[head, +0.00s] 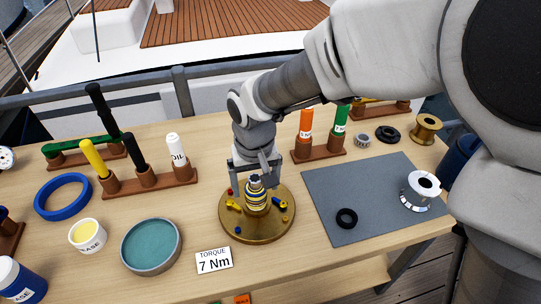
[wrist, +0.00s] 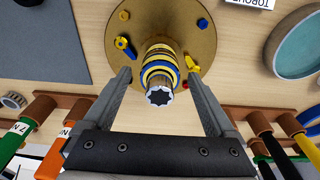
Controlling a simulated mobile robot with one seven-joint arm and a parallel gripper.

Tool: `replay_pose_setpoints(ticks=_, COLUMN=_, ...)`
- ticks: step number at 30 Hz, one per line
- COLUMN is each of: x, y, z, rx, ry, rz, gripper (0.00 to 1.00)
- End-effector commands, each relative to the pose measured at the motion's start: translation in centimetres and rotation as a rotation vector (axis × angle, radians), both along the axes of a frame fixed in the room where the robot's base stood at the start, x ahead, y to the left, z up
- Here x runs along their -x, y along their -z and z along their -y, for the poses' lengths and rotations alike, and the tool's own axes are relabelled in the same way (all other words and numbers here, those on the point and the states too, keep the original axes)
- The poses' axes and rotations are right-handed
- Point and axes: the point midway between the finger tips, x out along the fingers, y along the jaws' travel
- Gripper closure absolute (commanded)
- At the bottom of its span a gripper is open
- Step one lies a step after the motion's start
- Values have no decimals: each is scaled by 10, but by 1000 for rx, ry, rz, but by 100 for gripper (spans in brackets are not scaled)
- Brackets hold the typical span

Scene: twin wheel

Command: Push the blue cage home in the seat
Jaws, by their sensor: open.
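A round brass base (head: 243,232) stands on the table with an upright post in its middle, also seen from above in the wrist view (wrist: 190,25). Blue, yellow and dark bands are stacked around the post; the blue band (wrist: 150,64) there looks like the blue cage. I cannot tell how deep it sits, and the seat is hidden. The post's pale, star-shaped top (wrist: 159,96) rises through the stack. My gripper (wrist: 160,76) is open, pointing down, with one finger on each side of the stack and visible gaps between.
Small yellow, blue and red parts sit on the base around the post. A "7 Nm" card (head: 214,261) and a teal dish (head: 151,246) are to the left. A grey mat (head: 350,190) with a black ring (head: 347,218) and a white spool (head: 422,184) lies right. Tool racks stand behind.

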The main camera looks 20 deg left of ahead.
Motion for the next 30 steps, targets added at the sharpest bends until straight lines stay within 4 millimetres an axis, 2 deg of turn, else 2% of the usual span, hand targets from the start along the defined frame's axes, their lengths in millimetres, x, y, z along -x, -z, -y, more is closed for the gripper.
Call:
replay_pose_setpoints(ticks=5, x=0, y=-4, z=0, rx=0, ry=0, rz=0, gripper=9)
replay_pose_setpoints(ticks=8, x=1, y=-17, z=1, rx=-2, ry=1, rz=2, gripper=9)
replay_pose_setpoints(ticks=21, x=11, y=-120, z=7, rx=-4, ry=0, rz=4, gripper=9)
replay_pose_setpoints(ticks=25, x=14, y=-146, z=9, rx=-3, ry=1, rz=3, gripper=9)
replay_pose_setpoints(ticks=30, x=16, y=-166, z=11, rx=-1, ry=0, rz=2, gripper=9)
